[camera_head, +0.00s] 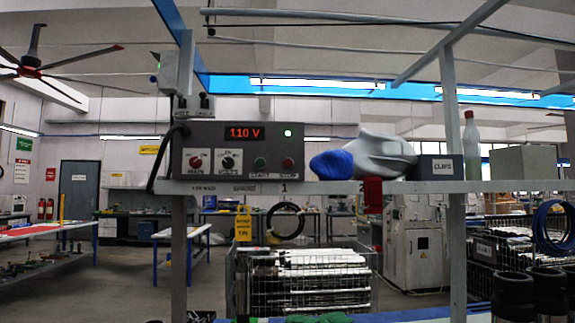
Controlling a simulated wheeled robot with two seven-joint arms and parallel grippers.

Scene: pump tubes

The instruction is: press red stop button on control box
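The grey control box (215,160) sits on a shelf at centre left. Its display (244,133) reads 110 V in red, and a green light (287,132) glows to the right of the display. Two round knobs are on the left of its face. A dark green button (260,163) is to the right of the knobs, and the red stop button (288,163) is at the far right of the face. Neither of my grippers shows in the head view.
On the shelf (330,187), right of the box, lie a blue and grey bundle (375,156), a box labelled CLIPS (442,168) and a bottle (470,148). A post (455,150) crosses the shelf at the right. A dark cable runs down the box's left side.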

